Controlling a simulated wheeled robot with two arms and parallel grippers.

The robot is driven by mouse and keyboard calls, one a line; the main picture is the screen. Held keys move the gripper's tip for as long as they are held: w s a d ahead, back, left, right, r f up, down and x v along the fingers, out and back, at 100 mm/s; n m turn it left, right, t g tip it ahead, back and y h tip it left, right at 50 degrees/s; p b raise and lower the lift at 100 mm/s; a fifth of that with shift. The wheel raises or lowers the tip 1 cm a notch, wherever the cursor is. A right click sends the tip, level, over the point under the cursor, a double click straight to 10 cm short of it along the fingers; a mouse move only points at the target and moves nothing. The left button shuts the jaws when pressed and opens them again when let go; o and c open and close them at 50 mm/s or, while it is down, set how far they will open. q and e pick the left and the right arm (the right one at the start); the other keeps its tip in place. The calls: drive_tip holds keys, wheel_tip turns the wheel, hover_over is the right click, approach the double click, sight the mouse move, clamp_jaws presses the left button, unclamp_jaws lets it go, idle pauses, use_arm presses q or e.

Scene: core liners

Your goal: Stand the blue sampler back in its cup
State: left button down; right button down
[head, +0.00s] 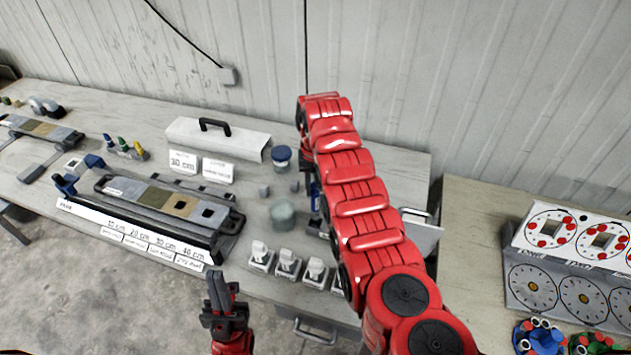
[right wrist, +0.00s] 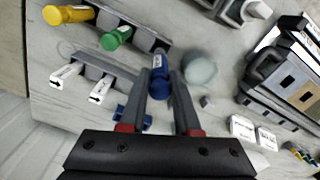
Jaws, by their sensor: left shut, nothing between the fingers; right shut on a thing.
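The blue sampler (right wrist: 160,68) is between the fingers of my right gripper (right wrist: 162,80) in the right wrist view. That gripper is shut on it, at the right end of a grey rack (right wrist: 148,39). I cannot tell whether the sampler's foot touches the rack or a cup; the cup is not clearly visible. A yellow sampler (right wrist: 68,14) and a green sampler (right wrist: 117,37) are at the same rack. In the head view my red right arm hides most of this spot; a bit of blue (head: 315,190) shows beside it. My left gripper (head: 219,284) is shut and empty, in front of the table.
A translucent round jar (head: 283,214) stands close to the sampler; it also shows in the right wrist view (right wrist: 200,70). A blue-lidded jar (head: 281,156) is behind it. A long core tray (head: 165,203) lies left.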

drive_tip(key=shift+f, duration=1.45)
drive_tip(key=shift+f+b, duration=0.5)
drive_tip(key=shift+f, duration=0.1)
drive_tip(key=shift+f+b, duration=0.8)
drive_tip(key=shift+f, duration=0.25)
drive_tip(key=c, duration=0.5)
unclamp_jaws()
drive_tip(key=shift+c, duration=0.2)
